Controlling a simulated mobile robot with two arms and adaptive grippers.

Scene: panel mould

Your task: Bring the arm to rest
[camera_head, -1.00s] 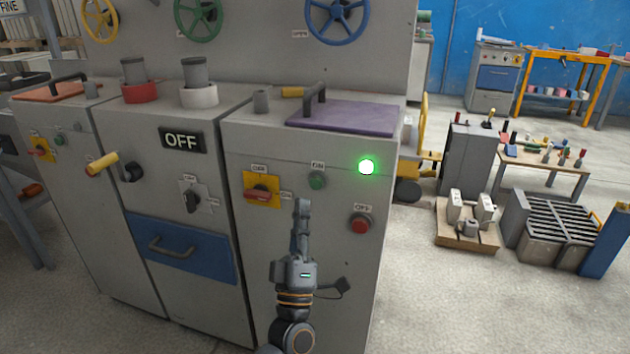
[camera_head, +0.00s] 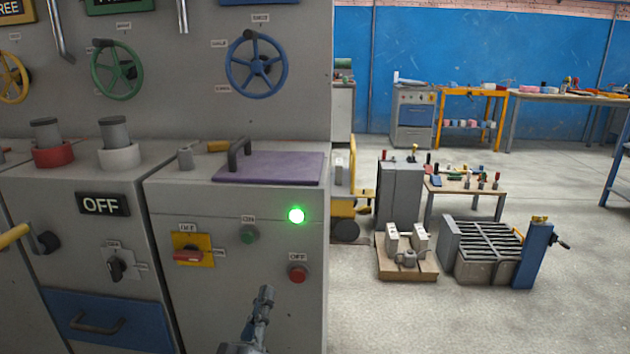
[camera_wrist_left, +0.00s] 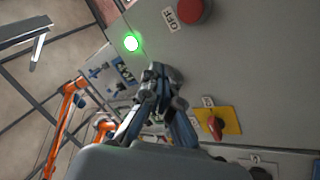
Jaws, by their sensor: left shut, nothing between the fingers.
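My left gripper (camera_head: 264,300) is low in front of the grey machine cabinet (camera_head: 240,320), below the red-on-yellow switch and left of the red OFF button. Its fingers are together and hold nothing. In the left wrist view the gripper (camera_wrist_left: 158,75) also shows shut, with the cabinet front beside it. Part of the arm is cut off by the lower edge of the head view. My right gripper is in neither view.
The cabinet front carries a lit green lamp (camera_head: 297,215), a green ON button (camera_head: 250,234), a red OFF button (camera_head: 298,273) and a yellow switch plate (camera_head: 192,249). A pallet (camera_head: 407,266) and a slatted bin (camera_head: 487,250) stand right. Open floor lies around them.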

